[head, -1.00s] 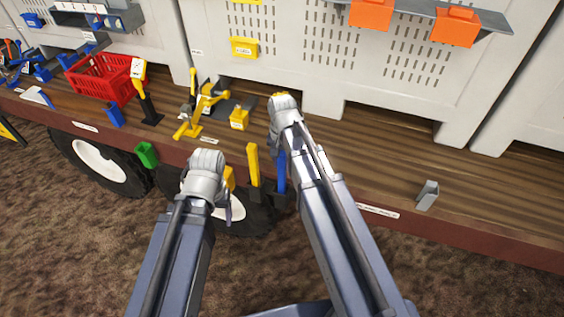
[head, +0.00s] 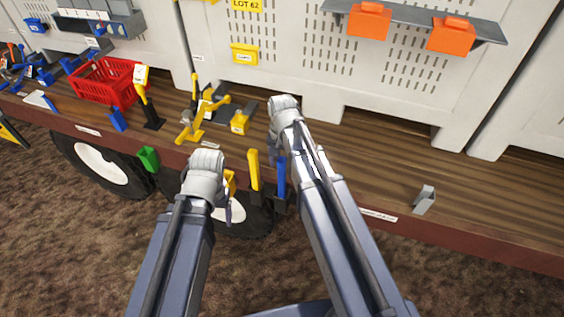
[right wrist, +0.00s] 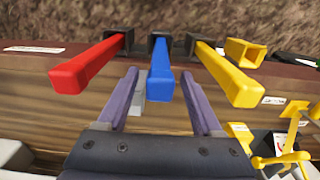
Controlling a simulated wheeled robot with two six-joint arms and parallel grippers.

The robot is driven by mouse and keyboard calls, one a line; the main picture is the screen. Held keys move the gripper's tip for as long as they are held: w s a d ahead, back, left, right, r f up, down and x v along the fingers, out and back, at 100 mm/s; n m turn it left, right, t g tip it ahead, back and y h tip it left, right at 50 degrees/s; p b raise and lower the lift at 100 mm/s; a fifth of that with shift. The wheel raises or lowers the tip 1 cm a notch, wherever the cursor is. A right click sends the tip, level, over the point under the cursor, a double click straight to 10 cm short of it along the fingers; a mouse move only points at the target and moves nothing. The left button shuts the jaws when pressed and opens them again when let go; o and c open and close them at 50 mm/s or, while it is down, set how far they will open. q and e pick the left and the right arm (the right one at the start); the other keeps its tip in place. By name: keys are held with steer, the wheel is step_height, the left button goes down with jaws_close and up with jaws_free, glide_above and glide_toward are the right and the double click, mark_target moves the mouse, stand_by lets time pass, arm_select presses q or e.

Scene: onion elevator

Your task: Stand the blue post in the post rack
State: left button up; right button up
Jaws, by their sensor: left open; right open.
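The blue post (head: 281,178) stands in a black socket on the deck's front edge, partly covered by my right arm in the head view. In the right wrist view the blue post (right wrist: 159,86) lies between the two open fingers of my right gripper (right wrist: 160,78), with a gap on each side. In the head view my right gripper's fingers are mostly hidden by its wrist. My left gripper (head: 229,205) is open, low in front of the deck edge, its fingers partly hidden. I cannot tell for certain which item is the post rack.
A red post (right wrist: 90,65) and a yellow post (right wrist: 228,78) stand in black sockets either side of the blue one. The wooden deck (head: 370,175) is clear to the right except for a grey bracket (head: 425,199). A red basket (head: 107,82) and yellow tools (head: 200,115) lie left.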

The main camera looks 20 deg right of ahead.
step_height(320, 180, up, 6)
steer(key=p, duration=0.5)
steer(key=s+a+n+h, duration=0.1)
steer(key=s+a+n, duration=0.9)
steer(key=s, duration=0.4)
steer(key=shift+s+a, duration=0.2)
steer(key=shift+a, duration=0.05)
step_height(320, 180, down, 22)
steer(key=b, duration=2.2)
steer(key=shift+n, duration=0.3)
steer(key=shift+d, duration=0.1)
